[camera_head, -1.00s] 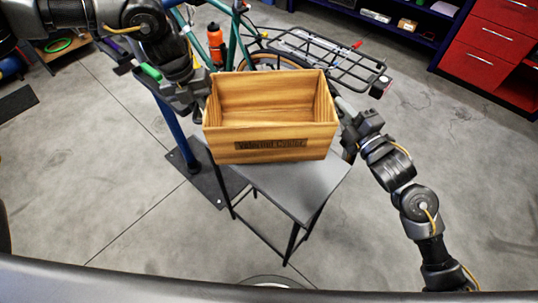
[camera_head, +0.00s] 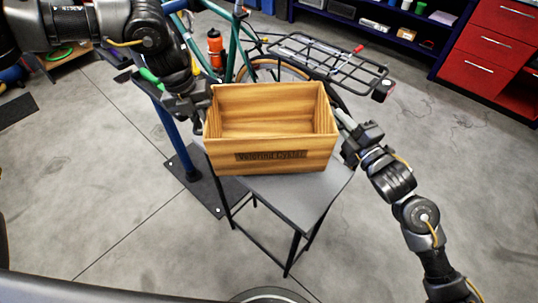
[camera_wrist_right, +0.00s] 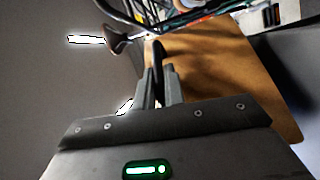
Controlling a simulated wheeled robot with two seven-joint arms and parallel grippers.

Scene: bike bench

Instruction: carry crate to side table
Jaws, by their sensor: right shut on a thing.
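The wooden crate (camera_head: 270,158) is open at the top, looks empty and carries a dark lettered label on its front. It sits level over the grey side table (camera_head: 285,203); I cannot tell whether its bottom touches the top. My right gripper (camera_head: 346,128) is shut on the crate's right side. The right wrist view shows its fingers (camera_wrist_right: 158,85) around a dark bar beside the crate's wooden wall (camera_wrist_right: 225,80). My left gripper (camera_head: 203,110) is at the crate's left side, with its fingertips partly hidden, so its grip is unclear.
A green bicycle (camera_head: 240,40) with a black rack (camera_head: 330,60) and an orange bottle (camera_head: 215,45) stands close behind the crate. A blue stand post (camera_head: 173,135) is left of the table. Red drawers (camera_head: 485,55) are at the far right. The floor in front is clear.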

